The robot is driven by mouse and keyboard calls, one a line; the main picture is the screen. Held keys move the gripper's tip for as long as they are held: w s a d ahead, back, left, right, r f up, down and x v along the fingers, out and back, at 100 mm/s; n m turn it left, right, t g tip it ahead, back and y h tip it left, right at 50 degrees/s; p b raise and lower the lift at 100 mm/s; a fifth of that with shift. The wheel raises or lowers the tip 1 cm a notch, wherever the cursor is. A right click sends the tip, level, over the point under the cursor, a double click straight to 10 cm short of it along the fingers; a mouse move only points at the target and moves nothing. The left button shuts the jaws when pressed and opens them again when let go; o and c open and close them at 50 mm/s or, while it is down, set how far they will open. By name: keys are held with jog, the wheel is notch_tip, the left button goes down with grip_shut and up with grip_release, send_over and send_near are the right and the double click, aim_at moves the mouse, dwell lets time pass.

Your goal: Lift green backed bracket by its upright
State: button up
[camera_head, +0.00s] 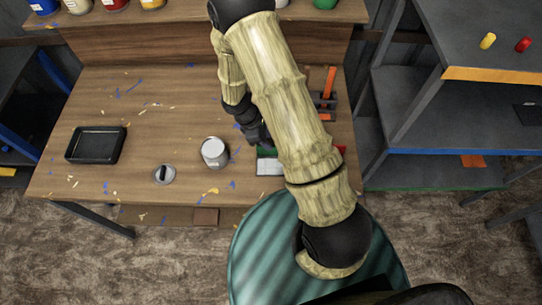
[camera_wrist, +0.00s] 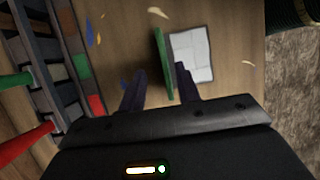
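The green backed bracket shows in the wrist view as a thin green upright (camera_wrist: 163,66) seen nearly edge-on, with a pale whitish panel (camera_wrist: 192,52) to its right. My gripper (camera_wrist: 159,70) is open, one dark finger on each side of the green upright, with visible gaps to both fingers. In the head view, a strip of the bracket's green (camera_head: 265,151) and the pale panel (camera_head: 269,167) show beside my arm, which hides the rest. My gripper (camera_head: 258,141) is low over the bench there, its fingertips hard to make out.
The wooden bench (camera_head: 100,180) holds a black tray (camera_head: 96,145), a white can (camera_head: 214,152) and a grey lid (camera_head: 164,175). A green striped drum (camera_head: 260,245) stands before the bench. Grey shelves (camera_head: 450,130) are right.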

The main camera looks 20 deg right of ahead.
aim_at(271, 154)
jog(key=x, duration=0.2)
jog(key=p+x, duration=0.1)
jog(key=x, duration=0.1)
jog(key=shift+s+a, duration=0.25)
jog(key=shift+a, duration=0.05)
jog(key=shift+d+f, duration=0.15)
jog(key=shift+f, duration=0.25)
jog(key=shift+f, duration=0.25)
jog(key=shift+c, duration=0.4)
grip_shut()
